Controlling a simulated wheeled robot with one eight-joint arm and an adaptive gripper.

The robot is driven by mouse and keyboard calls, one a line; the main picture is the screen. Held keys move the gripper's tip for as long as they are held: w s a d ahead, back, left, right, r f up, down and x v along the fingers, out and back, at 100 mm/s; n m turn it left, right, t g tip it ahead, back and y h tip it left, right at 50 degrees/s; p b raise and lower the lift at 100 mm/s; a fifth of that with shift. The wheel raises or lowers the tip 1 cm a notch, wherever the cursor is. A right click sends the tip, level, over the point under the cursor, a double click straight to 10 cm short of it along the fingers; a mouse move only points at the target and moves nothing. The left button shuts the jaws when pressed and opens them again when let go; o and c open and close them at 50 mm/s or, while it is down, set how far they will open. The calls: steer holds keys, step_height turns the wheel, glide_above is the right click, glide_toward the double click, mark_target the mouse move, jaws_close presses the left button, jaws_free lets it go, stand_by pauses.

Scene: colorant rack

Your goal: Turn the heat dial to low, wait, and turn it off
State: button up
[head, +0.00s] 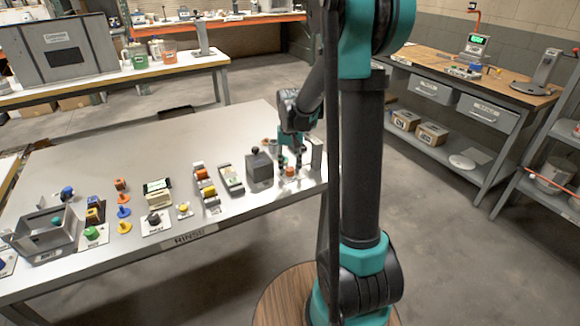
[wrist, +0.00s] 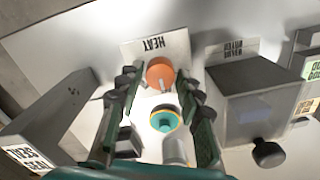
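The heat dial is an orange round knob with a pale pointer on a white plate marked HEAT; it shows in the wrist view (wrist: 160,74) and small at the right end of the bench in the head view (head: 290,171). My gripper (wrist: 158,82) is open, its two fingers on either side of the dial, with a narrow gap visible at each side. I cannot tell whether either finger touches it. In the head view my gripper (head: 290,160) points down at the dial, partly covering it. The dial's setting marks are not readable.
A teal knob with a yellow ring (wrist: 165,119) lies between the fingers, nearer my palm. A grey box with a black knob (head: 260,170) stands left of the dial in the head view. A grey upright bracket (wrist: 52,118) stands opposite. The bench (head: 150,130) behind is clear.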

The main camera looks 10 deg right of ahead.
mark_target(290, 168)
steer(key=shift+o, duration=0.8)
steer(key=shift+r, duration=0.1)
step_height(290, 168, up, 12)
steer(key=s+d+f+t, duration=0.1)
steer(key=s+f, duration=0.3)
steer(key=s, duration=0.3)
steer(key=s+d+f+n+t, duration=0.1)
steer(key=s+f, duration=0.4)
steer(key=s, duration=0.3)
steer(key=s+d+f+t, duration=0.2)
steer(key=s+f, duration=0.2)
steer(key=s, duration=0.3)
steer(key=shift+s+f+n, duration=0.2)
steer(key=shift+f+n, duration=0.1)
steer(key=shift+c, duration=0.4)
